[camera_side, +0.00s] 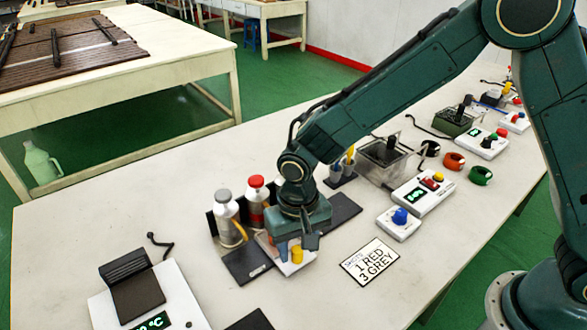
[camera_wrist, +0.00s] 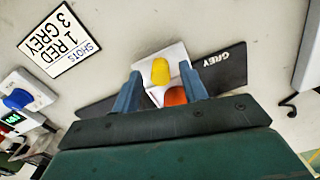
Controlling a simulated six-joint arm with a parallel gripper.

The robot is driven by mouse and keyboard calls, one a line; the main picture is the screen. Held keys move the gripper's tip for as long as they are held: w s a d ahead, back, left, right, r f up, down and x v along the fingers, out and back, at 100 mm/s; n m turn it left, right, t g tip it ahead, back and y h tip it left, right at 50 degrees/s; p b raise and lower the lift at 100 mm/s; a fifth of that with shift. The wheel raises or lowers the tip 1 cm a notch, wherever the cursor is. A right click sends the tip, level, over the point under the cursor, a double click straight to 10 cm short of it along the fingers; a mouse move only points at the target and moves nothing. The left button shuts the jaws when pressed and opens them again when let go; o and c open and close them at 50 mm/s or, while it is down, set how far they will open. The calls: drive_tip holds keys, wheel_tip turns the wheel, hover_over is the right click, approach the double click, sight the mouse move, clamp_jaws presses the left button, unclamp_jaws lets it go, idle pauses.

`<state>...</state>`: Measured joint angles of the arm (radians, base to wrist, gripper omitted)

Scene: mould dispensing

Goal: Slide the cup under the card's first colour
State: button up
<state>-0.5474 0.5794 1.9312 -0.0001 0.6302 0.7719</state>
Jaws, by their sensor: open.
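The white card (camera_side: 370,262) reads "SHOTS 1 RED 3 GREY"; it also shows in the wrist view (camera_wrist: 60,40). A grey-capped bottle (camera_side: 227,215) and a red-capped bottle (camera_side: 257,200) stand behind a dark strip (camera_side: 246,265). In the wrist view the strip's right part (camera_wrist: 222,70) is marked GREY. A white holder (camera_wrist: 148,70) with a yellow post (camera_wrist: 160,70) sits on the strip, left of that mark. An orange-red piece (camera_wrist: 175,96), perhaps the cup, is partly hidden by my gripper. My open gripper (camera_side: 296,246) is low, its fingers either side of this piece; contact is unclear.
A white box with a blue knob (camera_side: 399,222) stands right of the card. A box with a display and red button (camera_side: 423,193) is behind it. Table between is clear.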

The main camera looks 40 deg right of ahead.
wheel_tip(320, 180, up, 13)
idle(0.6)
drive_tip(key=s+d+r+n+t, duration=0.1)
drive_tip(key=s+d+r, duration=0.35)
drive_tip(key=d, duration=0.25)
drive_tip(key=s+d+r+t, duration=0.2)
drive_tip(key=s+d+r, duration=0.1)
drive_tip(key=d+r, duration=0.3)
drive_tip(key=s+d+n+t, duration=0.1)
drive_tip(key=s+d+t, duration=0.1)
drive_tip(key=s+d, duration=0.7)
drive_tip(key=s, duration=0.2)
drive_tip(key=shift+s+d+f+n+t, duration=0.3)
drive_tip(key=shift+s, duration=0.05)
